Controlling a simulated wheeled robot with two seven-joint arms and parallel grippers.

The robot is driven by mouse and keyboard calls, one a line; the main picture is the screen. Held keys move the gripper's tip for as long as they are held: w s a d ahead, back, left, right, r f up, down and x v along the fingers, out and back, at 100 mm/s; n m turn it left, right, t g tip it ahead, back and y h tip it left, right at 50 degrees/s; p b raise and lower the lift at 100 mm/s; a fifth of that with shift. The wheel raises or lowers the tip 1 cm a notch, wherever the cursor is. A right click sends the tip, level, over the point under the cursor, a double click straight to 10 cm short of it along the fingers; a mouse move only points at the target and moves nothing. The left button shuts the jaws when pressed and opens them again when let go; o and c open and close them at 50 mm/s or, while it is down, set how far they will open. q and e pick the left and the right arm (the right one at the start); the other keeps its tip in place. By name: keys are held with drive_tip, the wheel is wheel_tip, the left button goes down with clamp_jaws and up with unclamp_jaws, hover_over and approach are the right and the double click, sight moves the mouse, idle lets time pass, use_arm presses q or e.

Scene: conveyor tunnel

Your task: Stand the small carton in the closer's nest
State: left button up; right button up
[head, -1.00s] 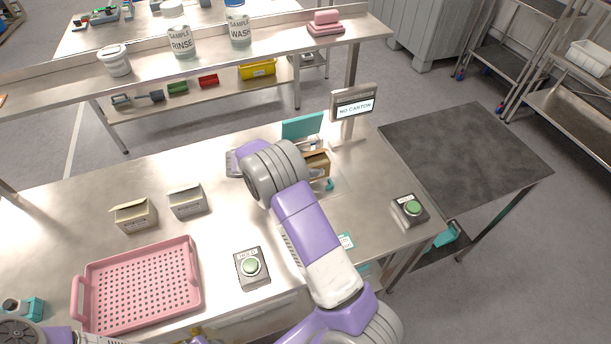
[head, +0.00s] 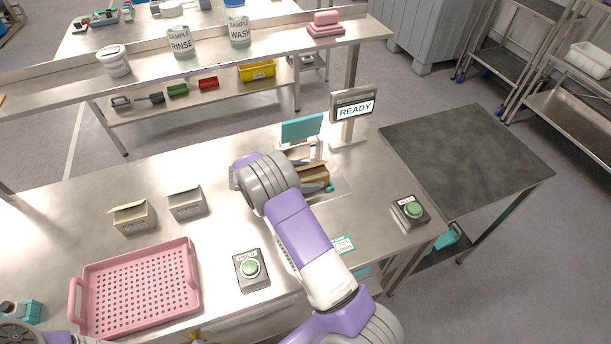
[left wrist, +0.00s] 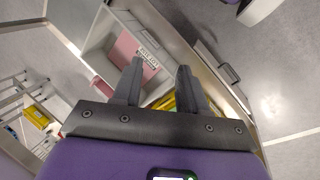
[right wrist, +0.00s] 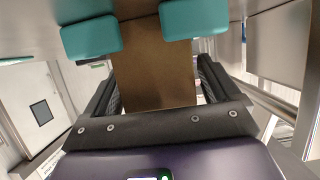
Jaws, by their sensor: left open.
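The brown small carton (head: 315,179) is at the closer's nest, beside the teal plate (head: 302,128) of the closer, partly hidden behind my right arm. In the right wrist view the carton (right wrist: 155,75) lies between the two dark fingers of my right gripper (right wrist: 160,85). Two teal pads of the closer (right wrist: 92,37) show beyond the fingers. I cannot tell whether the fingers press on the carton or stand slightly apart from it. The display (head: 354,108) reads READY. My left gripper (left wrist: 161,75) is open and empty, away from the carton.
Two other cartons (head: 133,217) (head: 187,203) with raised flaps stand at the left. A pink perforated tray (head: 190,270) lies in front of them. Button boxes stand at the front (head: 251,270) and right (head: 410,211). A dark table (head: 465,155) adjoins at the right.

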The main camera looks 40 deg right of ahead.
drive_tip(key=shift+w+a+r, duration=0.1)
drive_tip(key=shift+a+r, duration=0.15)
drive_tip(key=shift+r, duration=0.05)
drive_tip(key=v, duration=1.1)
drive_tip(key=shift+a+r+p, duration=0.15)
drive_tip(key=shift+a+p, duration=0.1)
drive_tip(key=shift+p, duration=0.15)
